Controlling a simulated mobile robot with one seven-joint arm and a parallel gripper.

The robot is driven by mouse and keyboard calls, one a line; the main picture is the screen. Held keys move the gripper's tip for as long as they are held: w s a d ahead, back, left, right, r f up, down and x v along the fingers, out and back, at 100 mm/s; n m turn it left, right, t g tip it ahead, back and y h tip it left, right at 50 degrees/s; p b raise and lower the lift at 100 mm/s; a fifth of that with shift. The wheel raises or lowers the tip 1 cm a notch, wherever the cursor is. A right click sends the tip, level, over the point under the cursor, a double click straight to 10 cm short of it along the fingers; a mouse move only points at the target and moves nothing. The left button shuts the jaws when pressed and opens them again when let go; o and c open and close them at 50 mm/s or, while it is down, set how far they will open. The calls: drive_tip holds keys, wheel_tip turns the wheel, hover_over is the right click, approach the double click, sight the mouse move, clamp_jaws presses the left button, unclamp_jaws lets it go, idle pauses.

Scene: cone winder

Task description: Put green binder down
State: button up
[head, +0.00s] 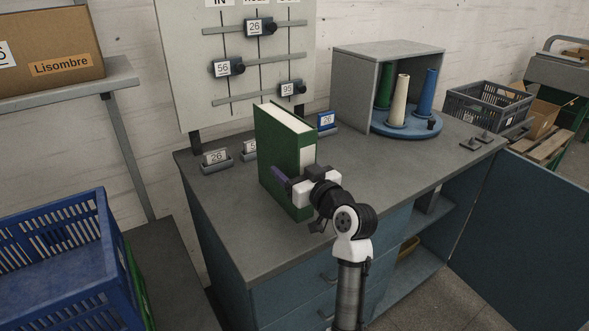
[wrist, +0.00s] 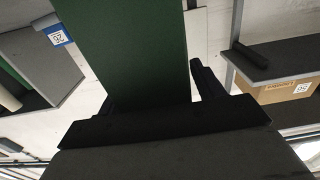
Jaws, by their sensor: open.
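In the wrist view the green cover (wrist: 125,45) fills the upper middle, between the two dark fingers of my gripper (wrist: 155,90). Whether a finger touches the binder cannot be told. Part of the binder's lower right is hidden by my gripper.
Small numbered card holders (head: 216,160) stand behind the binder, below a board (head: 200,30) with sliding number tags. A grey box shelter (head: 352,85) with cones on a blue turntable (head: 405,128) stands at the back right. A blue crate (head: 60,265) is at left. The worktop's right part is mostly clear.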

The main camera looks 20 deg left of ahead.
drive_tip(key=b+v, duration=0.3)
drive_tip(key=v, duration=0.9)
drive_tip(key=shift+r, duration=0.1)
